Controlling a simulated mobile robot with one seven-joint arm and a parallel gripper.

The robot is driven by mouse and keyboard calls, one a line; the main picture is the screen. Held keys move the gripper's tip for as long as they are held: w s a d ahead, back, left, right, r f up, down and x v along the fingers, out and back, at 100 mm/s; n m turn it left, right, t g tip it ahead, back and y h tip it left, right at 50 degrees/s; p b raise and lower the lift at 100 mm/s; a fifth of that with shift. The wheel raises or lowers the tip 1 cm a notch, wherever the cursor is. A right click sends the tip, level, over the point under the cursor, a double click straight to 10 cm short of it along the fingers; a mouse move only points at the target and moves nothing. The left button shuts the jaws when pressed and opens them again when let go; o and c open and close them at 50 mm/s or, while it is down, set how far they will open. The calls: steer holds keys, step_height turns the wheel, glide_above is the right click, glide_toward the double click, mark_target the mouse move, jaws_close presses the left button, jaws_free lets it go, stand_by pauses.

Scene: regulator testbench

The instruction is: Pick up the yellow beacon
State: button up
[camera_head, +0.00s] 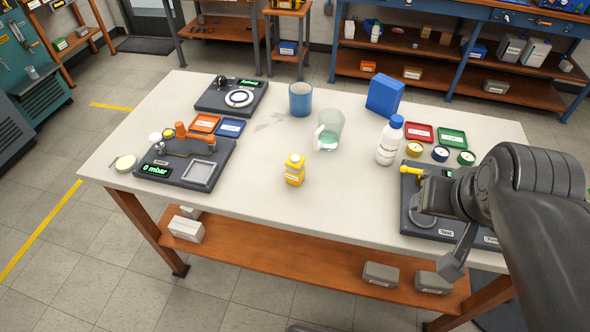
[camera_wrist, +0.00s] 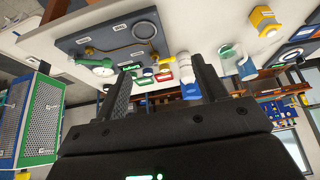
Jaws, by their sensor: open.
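The yellow beacon (camera_head: 295,170) stands upright on the white table, near the middle of its front half. It is a small yellow block with a narrower top and a pale label. It also shows at the upper right of the wrist view (camera_wrist: 264,20). My gripper (camera_wrist: 160,84) is open, with nothing between its two fingers. In the head view it is at the right end of the table, over the dark test panel (camera_head: 408,212), well to the right of the beacon. My arm hides part of that panel.
A glass beaker (camera_head: 329,130), a blue mug (camera_head: 300,99), a white bottle (camera_head: 390,140) and a blue box (camera_head: 384,95) stand behind the beacon. The table around the beacon is clear.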

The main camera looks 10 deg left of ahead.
steer(key=m+g, duration=0.2)
steer(key=g, duration=0.2)
glide_above(295, 158)
steer(key=d, duration=0.1)
steer(key=f, duration=0.8)
steer(key=shift+s+f, duration=0.2)
steer(key=shift+f, duration=0.1)
steer(key=shift+a+f, duration=0.25)
steer(key=shift+a, duration=0.05)
steer(key=f, duration=0.5)
steer(key=shift+w+f, duration=0.15)
steer(key=shift+w, duration=0.2)
steer(key=shift+a+f, duration=0.2)
steer(key=shift+f, duration=2.5)
steer(key=shift+c, duration=0.4)
